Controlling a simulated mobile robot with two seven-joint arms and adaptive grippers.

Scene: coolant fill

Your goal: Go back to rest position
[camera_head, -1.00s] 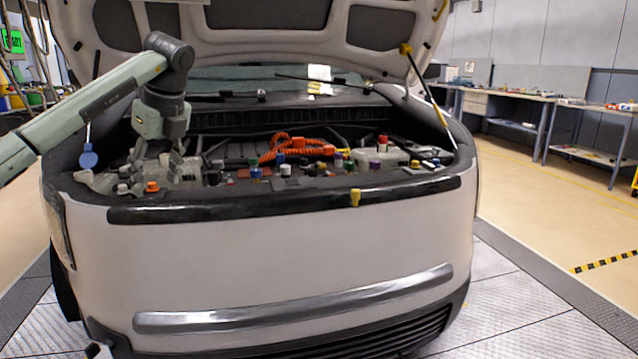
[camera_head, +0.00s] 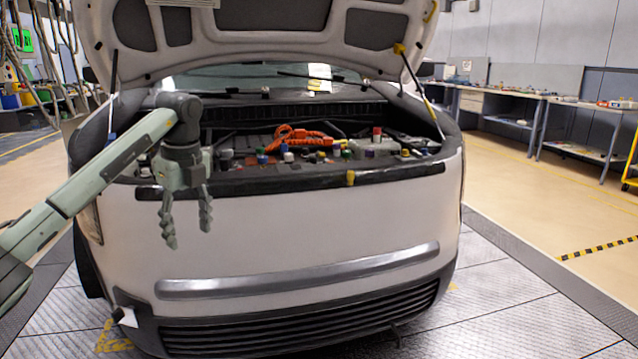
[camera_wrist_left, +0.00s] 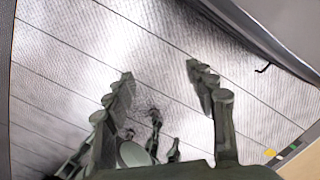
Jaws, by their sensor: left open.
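My left gripper (camera_head: 188,222) hangs pointing down in front of the car's front panel, below the edge of the engine bay. Its two fingers are apart with nothing between them. In the left wrist view the open fingers (camera_wrist_left: 160,80) show over the metal floor plates (camera_wrist_left: 100,60). The car (camera_head: 310,220) stands with its hood (camera_head: 245,45) raised. The engine bay holds orange cables (camera_head: 297,136) and several coloured caps, such as a red one (camera_head: 377,132). My right gripper is not in view.
A hood prop (camera_head: 418,85) stands at the right of the bay. Workbenches (camera_head: 520,95) line the right wall. The floor to the right of the car (camera_head: 520,280) is clear. A yellow-black strip (camera_head: 600,247) lies on the floor at the right.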

